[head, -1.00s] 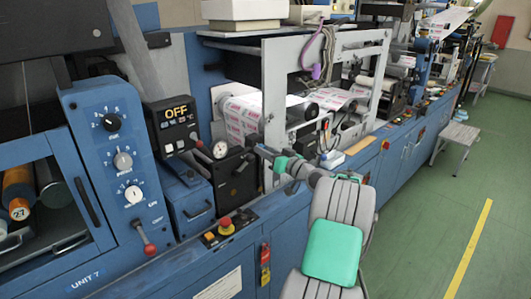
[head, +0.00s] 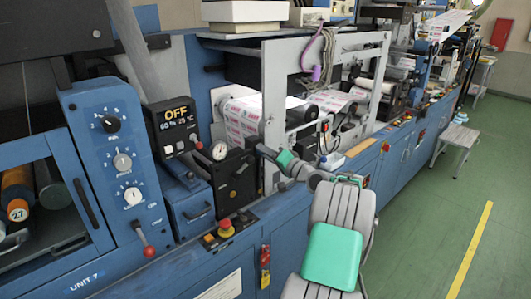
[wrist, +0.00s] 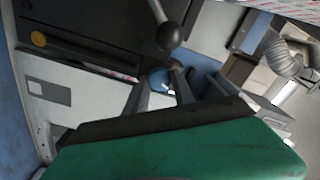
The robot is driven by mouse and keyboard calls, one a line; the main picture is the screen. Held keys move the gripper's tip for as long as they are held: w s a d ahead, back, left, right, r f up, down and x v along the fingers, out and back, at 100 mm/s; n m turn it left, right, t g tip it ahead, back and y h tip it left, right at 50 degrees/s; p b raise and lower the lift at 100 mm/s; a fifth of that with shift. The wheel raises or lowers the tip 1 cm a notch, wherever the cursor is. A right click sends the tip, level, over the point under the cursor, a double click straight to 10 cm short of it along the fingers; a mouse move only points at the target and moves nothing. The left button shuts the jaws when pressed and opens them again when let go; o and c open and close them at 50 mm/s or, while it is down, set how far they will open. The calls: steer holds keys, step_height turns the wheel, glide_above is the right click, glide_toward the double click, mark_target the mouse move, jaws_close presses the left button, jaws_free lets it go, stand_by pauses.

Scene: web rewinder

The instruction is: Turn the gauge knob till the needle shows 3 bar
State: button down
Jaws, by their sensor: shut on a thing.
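The pressure gauge (head: 219,151) is a small round white dial on top of a black box, left of my gripper in the head view. Its needle is too small to read. My gripper (head: 262,151) reaches in from the right, beside the box's upper right side. In the wrist view my gripper (wrist: 160,90) has its two dark fingers closed around a small blue round knob (wrist: 159,77), which I take to be the gauge knob. The fingers hide part of it. In the head view the knob is hidden by my gripper, and the gauge face is out of the wrist view.
A dark lever with a ball end (wrist: 170,36) stands close to the fingers. The black box (head: 236,182) and a grey frame (head: 271,115) flank my gripper. A display reading OFF (head: 177,113) is to the left.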

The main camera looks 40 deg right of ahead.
steer(key=shift+m, duration=0.3)
steer(key=c, duration=1.1)
jaws_free()
steer(key=shift+o, duration=0.2)
steer(key=s+b, duration=0.1)
steer(key=s, duration=0.6)
steer(key=shift+s+b, duration=0.4)
steer(key=shift+d, duration=0.15)
